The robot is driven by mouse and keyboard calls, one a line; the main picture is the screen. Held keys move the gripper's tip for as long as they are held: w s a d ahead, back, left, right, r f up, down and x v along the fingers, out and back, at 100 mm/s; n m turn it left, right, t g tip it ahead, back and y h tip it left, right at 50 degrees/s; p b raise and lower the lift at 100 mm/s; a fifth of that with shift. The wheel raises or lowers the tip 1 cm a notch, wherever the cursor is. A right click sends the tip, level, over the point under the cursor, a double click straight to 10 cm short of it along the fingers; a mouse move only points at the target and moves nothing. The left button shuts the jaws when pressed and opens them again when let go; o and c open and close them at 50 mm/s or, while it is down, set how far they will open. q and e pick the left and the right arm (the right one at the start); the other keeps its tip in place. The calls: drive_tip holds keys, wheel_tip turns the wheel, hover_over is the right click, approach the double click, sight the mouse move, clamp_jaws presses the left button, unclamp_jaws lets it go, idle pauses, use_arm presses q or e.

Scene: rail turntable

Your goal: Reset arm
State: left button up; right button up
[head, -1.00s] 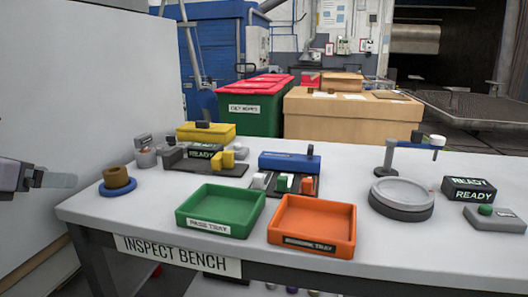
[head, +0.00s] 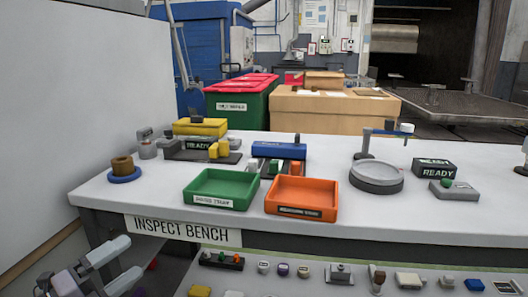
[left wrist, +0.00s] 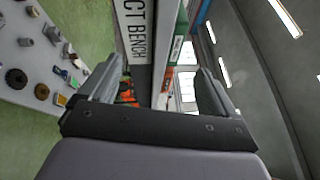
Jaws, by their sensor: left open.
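My left gripper (head: 118,266) is at the lower left of the head view, in front of the bench and below its top. In the left wrist view its two fingers (left wrist: 158,72) are wide apart with nothing held between them. A blue arm with a white end (head: 388,130) sits on a grey post at the right back of the bench, over the round grey turntable (head: 376,180). My left gripper is far from it. A grey piece at the right edge (head: 522,165) looks like the tip of my right gripper; its jaws cannot be made out.
The inspect bench (head: 330,226) holds a green tray (head: 222,206), an orange tray (head: 301,212), a brown ring on a blue base (head: 122,168), yellow and blue fixtures, and a READY box (head: 435,168) beside a green-button box (head: 453,189).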

use_arm(q)
drive_tip(key=s+d+f+n+g+y, duration=0.1)
drive_tip(key=s+d+f+n+y, duration=0.2)
drive_tip(key=f+n, duration=0.4)
drive_tip(key=s+d+f+n+g+y, duration=0.1)
drive_tip(key=s+f+n+y, duration=0.1)
drive_tip(key=s+f+n, duration=0.35)
drive_tip(key=s+d+f+n+g+y, duration=0.1)
drive_tip(key=s+d+f+n+y, duration=0.15)
drive_tip(key=f+n, duration=0.55)
drive_tip(key=s+d+f+n+g+p, duration=0.1)
drive_tip(key=s+d+f+n+g, duration=0.25)
drive_tip(key=s+d, duration=0.3)
wheel_tip(320, 180, up, 12)
drive_tip(key=a+p, duration=0.3)
drive_tip(key=p, duration=1.2)
drive_tip(key=shift+s+f, duration=0.15)
drive_tip(key=shift+s, duration=0.2)
use_arm(e)
wheel_tip(320, 180, up, 13)
drive_tip(key=s+d, duration=0.1)
drive_tip(key=shift+s+d, duration=0.2)
drive_tip(key=shift+s, duration=0.05)
